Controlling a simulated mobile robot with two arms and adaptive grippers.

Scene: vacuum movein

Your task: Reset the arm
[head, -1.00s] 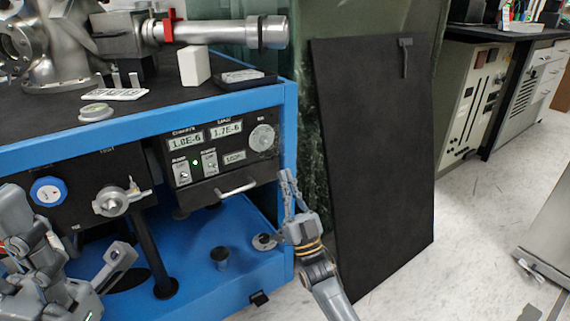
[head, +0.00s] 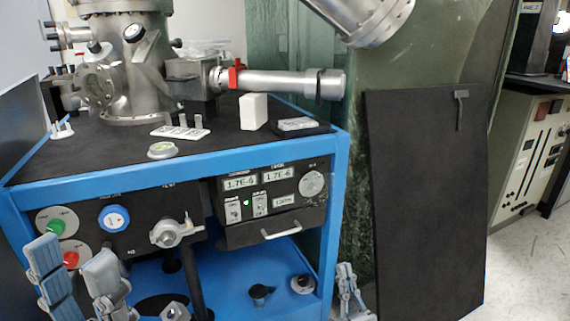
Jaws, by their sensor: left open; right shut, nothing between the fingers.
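My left gripper (head: 76,278) is at the lower left of the head view, open and empty, in front of the blue bench's left panel. Its grey fingers stand apart and upright, near the green and red knobs. My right gripper (head: 347,284) is at the bottom, just right of the blue bench's (head: 334,220) right front post. It is shut with nothing between its fingers, pointing up. Most of both arms is outside the picture.
A metal vacuum chamber (head: 132,60) with a red-clamped tube (head: 285,82) stands on the bench. A pressure gauge unit (head: 270,200) and a valve handle (head: 177,232) face me. A black panel (head: 425,200) leans at the right. Bare floor (head: 525,270) shows beyond it.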

